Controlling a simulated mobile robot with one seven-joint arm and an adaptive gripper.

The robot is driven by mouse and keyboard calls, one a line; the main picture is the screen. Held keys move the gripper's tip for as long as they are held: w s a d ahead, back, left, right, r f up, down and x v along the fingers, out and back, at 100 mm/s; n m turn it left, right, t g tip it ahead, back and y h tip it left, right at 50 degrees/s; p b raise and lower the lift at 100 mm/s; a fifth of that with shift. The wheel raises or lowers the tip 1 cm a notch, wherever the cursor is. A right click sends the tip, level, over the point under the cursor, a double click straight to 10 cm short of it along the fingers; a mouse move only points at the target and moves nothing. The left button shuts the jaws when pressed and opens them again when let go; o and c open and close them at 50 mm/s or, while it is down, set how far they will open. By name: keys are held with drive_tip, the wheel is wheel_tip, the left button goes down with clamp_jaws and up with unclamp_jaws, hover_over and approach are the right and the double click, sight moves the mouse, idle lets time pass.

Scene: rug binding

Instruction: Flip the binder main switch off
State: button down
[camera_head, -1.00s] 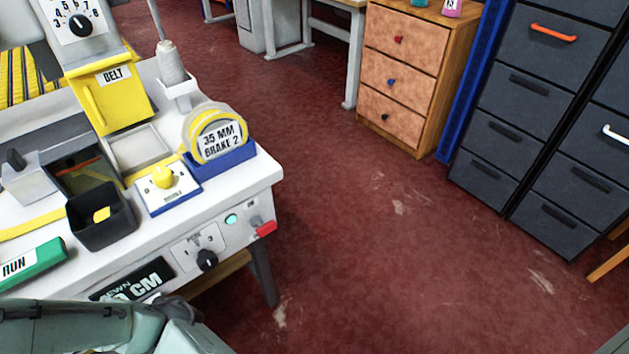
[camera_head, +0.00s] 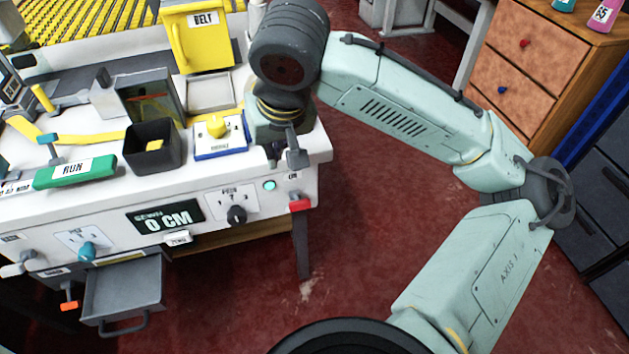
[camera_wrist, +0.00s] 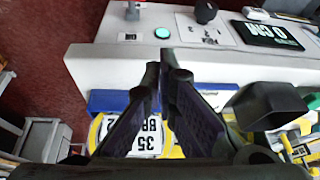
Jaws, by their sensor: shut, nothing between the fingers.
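A switch with a red handle (camera_head: 300,204) sits at the right end of the white machine's front panel, below a small label I cannot read. A lit green lamp (camera_head: 269,185) is to its left; the lamp also shows in the wrist view (camera_wrist: 162,33). A grey bracket left of the lamp in the wrist view appears to be part of the switch; its red handle is not visible there. My gripper (camera_head: 293,158) is shut and empty, over the machine's front right corner, above and apart from the red handle. In the wrist view my fingertips (camera_wrist: 164,70) point towards the front edge.
A black selector knob (camera_head: 236,215) is left of the lamp, beside a 0 CM display (camera_head: 165,217). Open floor lies to the right.

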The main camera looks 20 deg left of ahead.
drive_tip(key=m+h, duration=0.1)
drive_tip(key=h, duration=0.1)
hover_over(298, 201)
drive_tip(key=d, duration=0.2)
drive_tip(key=f, duration=0.1)
drive_tip(key=shift+s+a, duration=0.25)
drive_tip(key=shift+s, duration=0.15)
drive_tip(key=shift+f, duration=0.15)
drive_tip(key=x, duration=0.9)
drive_tip(key=shift+a+f, duration=0.3)
drive_tip(key=shift+f, duration=0.05)
